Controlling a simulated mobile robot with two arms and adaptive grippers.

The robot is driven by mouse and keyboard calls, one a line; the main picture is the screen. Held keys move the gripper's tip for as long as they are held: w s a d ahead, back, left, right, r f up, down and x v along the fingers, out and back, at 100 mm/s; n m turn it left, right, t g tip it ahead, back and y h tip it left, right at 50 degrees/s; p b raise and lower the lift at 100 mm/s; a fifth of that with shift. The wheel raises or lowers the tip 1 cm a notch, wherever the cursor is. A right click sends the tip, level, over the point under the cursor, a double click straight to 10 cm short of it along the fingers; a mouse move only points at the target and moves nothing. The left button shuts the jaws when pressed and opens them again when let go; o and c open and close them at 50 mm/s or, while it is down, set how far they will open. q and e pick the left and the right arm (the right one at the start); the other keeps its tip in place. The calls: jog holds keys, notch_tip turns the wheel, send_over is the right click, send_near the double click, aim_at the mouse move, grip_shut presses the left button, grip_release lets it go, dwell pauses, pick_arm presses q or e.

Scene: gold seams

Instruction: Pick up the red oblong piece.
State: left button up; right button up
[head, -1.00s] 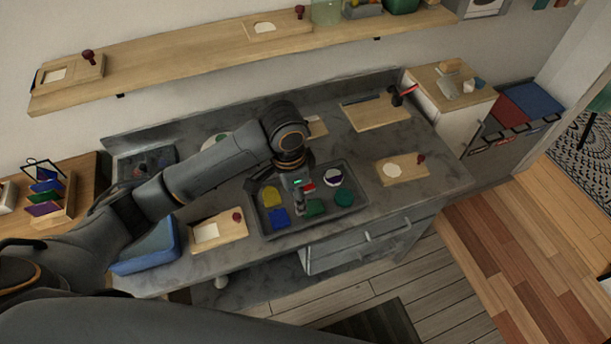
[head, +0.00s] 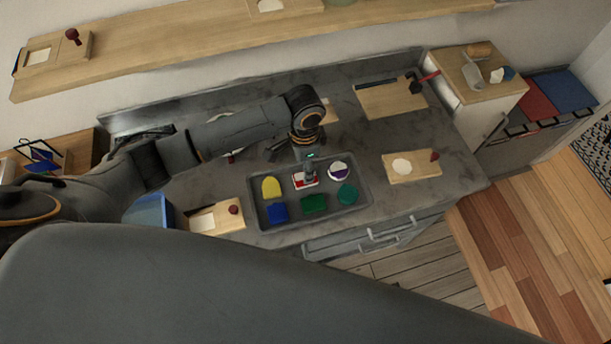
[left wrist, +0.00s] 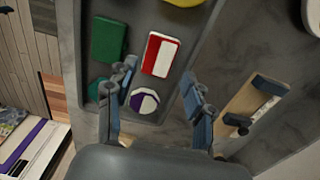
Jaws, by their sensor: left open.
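The red oblong piece (head: 298,181), with a white part along one side, lies in the grey tray (head: 361,200), in the row nearer the wall. In the left wrist view the red oblong piece (left wrist: 157,54) lies just beyond my fingertips, fully visible. My left gripper (head: 309,178) points down over it and partly covers it in the head view. In the left wrist view my left gripper (left wrist: 160,74) is open, with its fingers apart and nothing between them. I cannot tell the exact height of the tips above the piece. My right gripper is not in view.
A white and purple round piece (head: 338,170) lies right of the red piece. A yellow piece (head: 271,187), a blue piece (head: 277,211), a dark green piece (head: 314,203) and a teal piece (head: 347,193) share the tray. Wooden boards (head: 412,167) lie around it.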

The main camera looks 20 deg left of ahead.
pick_arm(q)
jog(key=shift+f+p, duration=0.45)
jog(key=shift+f, duration=0.35)
notch_tip(320, 180, down, 3)
jog(key=shift+d+r, duration=0.1)
jog(key=shift+r, duration=0.1)
jog(key=shift+f+p, duration=0.3)
jog(key=shift+f, duration=0.2)
jog(key=c, duration=1)
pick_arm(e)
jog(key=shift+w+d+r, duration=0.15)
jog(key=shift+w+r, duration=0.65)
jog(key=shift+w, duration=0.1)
